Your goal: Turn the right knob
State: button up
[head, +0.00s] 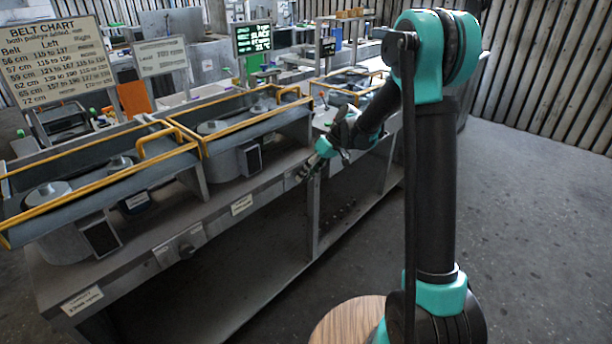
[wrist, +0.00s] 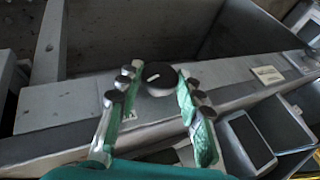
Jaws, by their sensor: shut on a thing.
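The right knob (wrist: 160,75) is round and dark with a short white mark, on the front rail of the grey bench. It shows in the wrist view, tilted so that its face points up toward the camera. My gripper (wrist: 157,82) has a green finger on each side of the knob and is shut on it. In the head view my gripper (head: 308,168) is at the bench's front rail; the knob there is hidden or too small to make out. Another knob (head: 186,250) sits on the rail further left, clear of my gripper.
The bench (head: 215,220) carries grey blower housings (head: 235,150) with yellow rails (head: 160,145) above them. A pale label (wrist: 267,74) is on the rail beside the gripped knob. A belt chart sign (head: 62,60) stands at the back left. Floor at right (head: 540,220) is clear.

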jog(key=shift+w+d+f+m+g+y, duration=0.15)
jog(key=shift+m+g+y, duration=0.25)
jog(key=shift+g+y, duration=0.6)
jog(key=o, duration=1.2)
jog(key=shift+c, duration=0.2)
jog(key=shift+d, duration=0.1)
jog(key=v, duration=1.2)
jog(key=shift+w+f, duration=0.1)
